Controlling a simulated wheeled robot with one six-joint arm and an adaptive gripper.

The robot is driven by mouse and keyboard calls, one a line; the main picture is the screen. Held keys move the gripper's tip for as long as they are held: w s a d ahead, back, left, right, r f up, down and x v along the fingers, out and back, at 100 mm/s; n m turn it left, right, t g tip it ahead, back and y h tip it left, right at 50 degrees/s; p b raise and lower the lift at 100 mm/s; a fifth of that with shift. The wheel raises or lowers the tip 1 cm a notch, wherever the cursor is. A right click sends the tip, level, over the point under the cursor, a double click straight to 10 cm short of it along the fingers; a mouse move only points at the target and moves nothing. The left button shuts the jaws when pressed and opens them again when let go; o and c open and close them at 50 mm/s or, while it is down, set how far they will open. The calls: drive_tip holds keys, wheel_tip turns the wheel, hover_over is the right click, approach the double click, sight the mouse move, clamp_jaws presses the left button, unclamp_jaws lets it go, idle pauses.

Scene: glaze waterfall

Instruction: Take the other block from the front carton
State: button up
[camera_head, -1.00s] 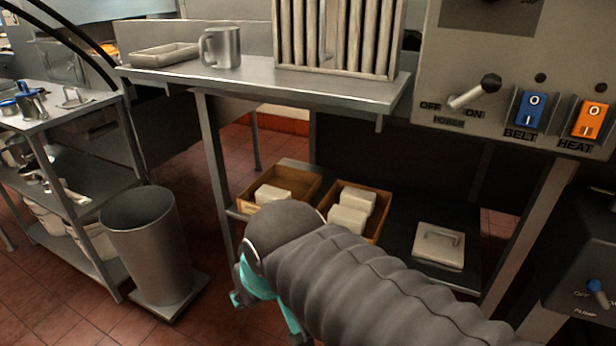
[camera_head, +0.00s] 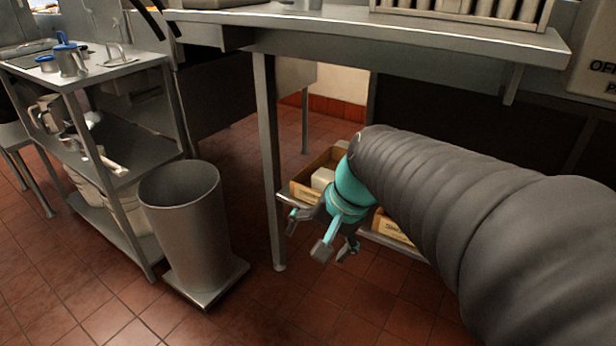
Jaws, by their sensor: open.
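My gripper (camera_head: 320,238), teal with grey fingers, is spread open and empty. It hangs in front of the lower shelf edge, over the floor in this view. A wooden carton (camera_head: 303,194) stands on the lower shelf behind it, with a pale block (camera_head: 322,178) inside, partly covered by my gripper. A second wooden carton (camera_head: 393,229) is to its right. Only its front corner shows below my arm, and its contents are hidden. I cannot tell which carton is the front one.
A metal table (camera_head: 420,38) spans above the shelf, and its leg (camera_head: 267,160) stands just left of my gripper. A grey bin (camera_head: 185,225) on a flat base is further left, beside a steel rack (camera_head: 135,150). The tiled floor in front is clear.

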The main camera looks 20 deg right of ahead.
drive_tip(key=w+d+f+m+t+y, duration=0.25)
drive_tip(key=w+d+m+y, duration=0.25)
drive_tip(key=w+d+m, duration=0.8)
drive_tip(key=w+d+f+m+t, duration=0.2)
drive_tip(key=w+d+m, duration=0.15)
drive_tip(key=d, duration=0.35)
drive_tip(key=w+d+f+m+t, duration=0.3)
drive_tip(key=d+m, duration=0.1)
drive_tip(key=d, duration=0.3)
drive_tip(key=shift+g, duration=0.25)
drive_tip(key=b+x, duration=0.1)
drive_tip(key=x, duration=1.2)
drive_tip(key=shift+w+a+b, duration=0.2)
drive_tip(key=shift+a+b, duration=0.2)
drive_tip(key=shift+a, duration=0.05)
drive_tip(key=shift+r+y, duration=0.15)
drive_tip(key=shift+y, duration=0.15)
drive_tip(key=c, duration=1.7)
